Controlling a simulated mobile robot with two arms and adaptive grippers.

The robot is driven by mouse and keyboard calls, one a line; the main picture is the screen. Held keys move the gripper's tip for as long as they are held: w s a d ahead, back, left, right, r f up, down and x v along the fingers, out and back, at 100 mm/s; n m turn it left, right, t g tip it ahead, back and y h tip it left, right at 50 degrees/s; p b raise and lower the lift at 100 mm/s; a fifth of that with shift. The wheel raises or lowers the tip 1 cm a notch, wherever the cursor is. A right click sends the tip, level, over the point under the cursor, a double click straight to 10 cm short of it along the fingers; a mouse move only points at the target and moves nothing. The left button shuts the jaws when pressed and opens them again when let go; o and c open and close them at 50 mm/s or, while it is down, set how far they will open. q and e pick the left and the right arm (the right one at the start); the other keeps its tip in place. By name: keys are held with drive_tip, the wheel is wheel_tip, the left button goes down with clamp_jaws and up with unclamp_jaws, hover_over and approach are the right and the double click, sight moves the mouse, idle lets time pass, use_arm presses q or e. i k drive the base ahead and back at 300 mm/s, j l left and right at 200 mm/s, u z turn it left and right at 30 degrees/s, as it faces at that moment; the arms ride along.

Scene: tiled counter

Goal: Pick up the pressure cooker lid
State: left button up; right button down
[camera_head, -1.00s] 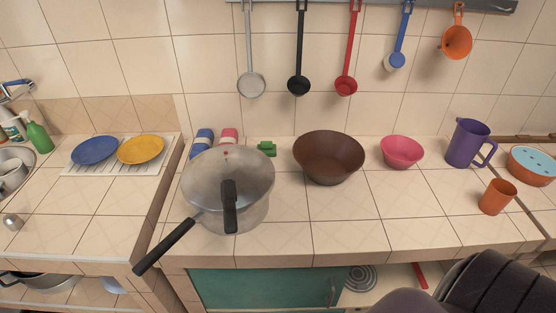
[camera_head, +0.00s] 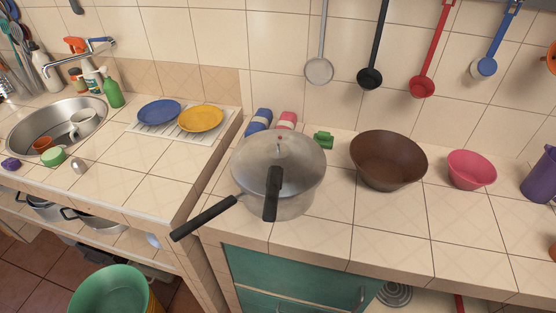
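The pressure cooker (camera_head: 285,203) stands on the tiled counter near the middle of the head view. Its body is silver metal, with a long black handle (camera_head: 204,218) pointing to the lower left. The silver domed lid (camera_head: 262,152) sits on top of the cooker, with a black handle (camera_head: 271,193) at its front and a small red spot near its top. Neither of my grippers is in view.
A brown bowl (camera_head: 388,161) and a pink bowl (camera_head: 471,170) stand right of the cooker. Blue and pink items and a green block (camera_head: 324,139) lie behind it. Plates, a sink (camera_head: 48,128) and bottles are left. Ladles hang above. Front counter tiles are clear.

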sight(270, 169)
drive_tip(key=j, duration=0.45)
drive_tip(key=i+j, duration=0.15)
drive_tip(key=j, duration=0.8)
drive_tip(key=i+u, duration=0.05)
